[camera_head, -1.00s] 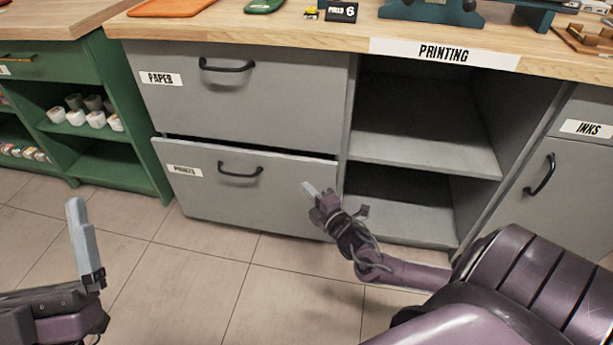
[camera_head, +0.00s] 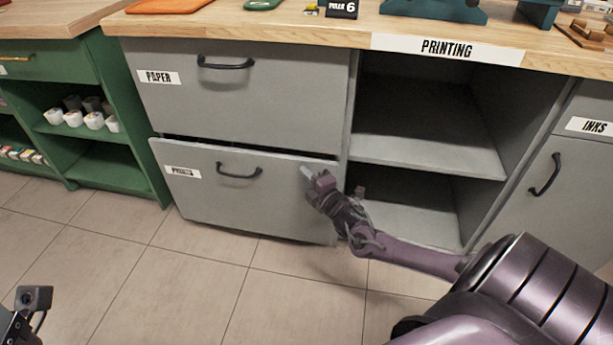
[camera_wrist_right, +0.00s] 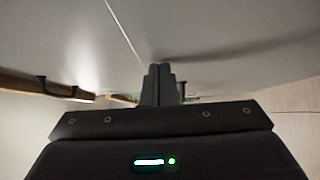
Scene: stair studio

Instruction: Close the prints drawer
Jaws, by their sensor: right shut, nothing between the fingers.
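The prints drawer (camera_head: 250,207) is the lower grey drawer under the one labelled PAPER, with a black bar handle (camera_head: 239,171). It stands slightly open, with a dark gap along its top edge. My right gripper (camera_head: 306,172) is shut and empty, at the upper right part of the drawer front, right of the handle. In the right wrist view its closed fingers (camera_wrist_right: 160,82) point towards a grey surface; I cannot tell whether they touch it. Of my left arm only a small part shows at the lower left corner; its fingers are out of view.
The paper drawer (camera_head: 225,100) above looks shut. An open shelf (camera_head: 425,150) is on the right, then the INKS door (camera_head: 560,190). A green cabinet (camera_head: 110,165) with cups stands on the left. The tiled floor (camera_head: 190,270) in front is clear.

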